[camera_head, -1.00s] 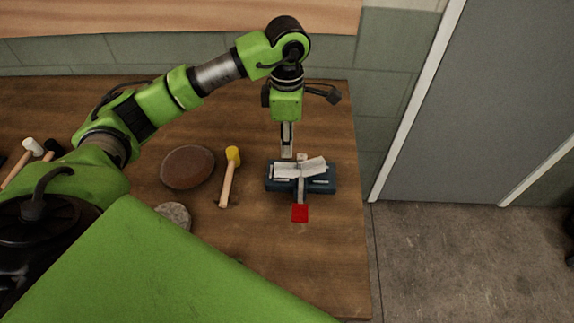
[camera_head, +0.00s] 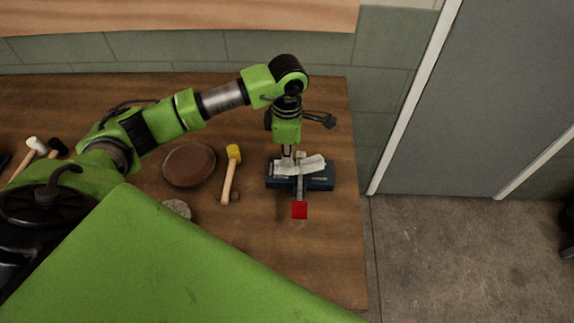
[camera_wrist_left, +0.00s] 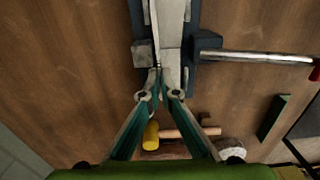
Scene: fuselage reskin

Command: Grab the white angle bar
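The white angle bar (camera_head: 312,163) lies across a blue vise (camera_head: 320,183), at the right end of the wooden table. My left gripper (camera_head: 287,156) points down at the bar's left end. In the left wrist view the bar (camera_wrist_left: 171,20) runs up from between the fingertips. My left gripper (camera_wrist_left: 162,82) has its fingertips close together at the bar's near end, with a narrow gap between them. I cannot tell whether they press on it. The vise (camera_wrist_left: 194,12) shows beside the bar, with its metal handle (camera_wrist_left: 250,56) reaching right. My right gripper is out of view.
A yellow-headed mallet (camera_head: 231,172) and a round brown disc (camera_head: 189,165) lie left of the vise. More hammers (camera_head: 35,146) lie at far left. The table front is fairly clear.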

